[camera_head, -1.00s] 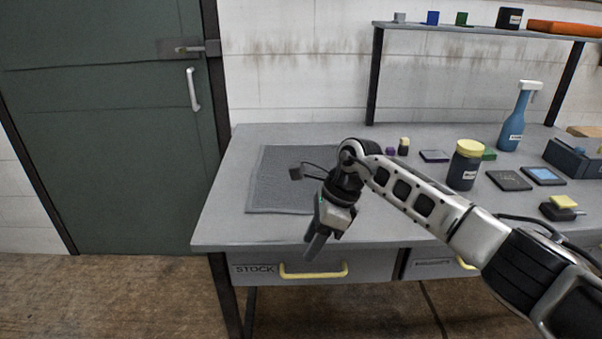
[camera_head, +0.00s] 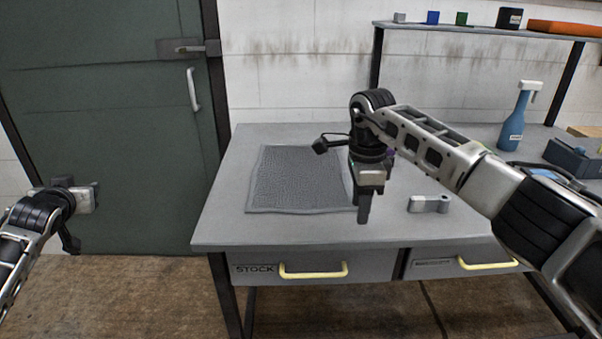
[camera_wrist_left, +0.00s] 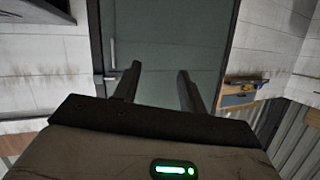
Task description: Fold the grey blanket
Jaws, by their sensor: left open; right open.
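The grey blanket (camera_head: 296,182) lies flat and spread out on the left part of the workbench, with a textured face and a plain border. My right gripper (camera_head: 364,212) points down just right of the blanket's front right corner. It holds nothing, and it and its wrist hide part of the blanket's right edge. From this angle I cannot tell its height above the table. My left gripper (camera_head: 90,196) is off to the left, in front of the green door and well away from the blanket. In the left wrist view its two fingers (camera_wrist_left: 155,85) are apart and empty.
The grey workbench (camera_head: 225,215) has drawers with yellow handles (camera_head: 313,272). A small grey object (camera_head: 428,204) lies right of my right gripper. A blue spray bottle (camera_head: 516,118) stands further right. My right arm covers other items.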

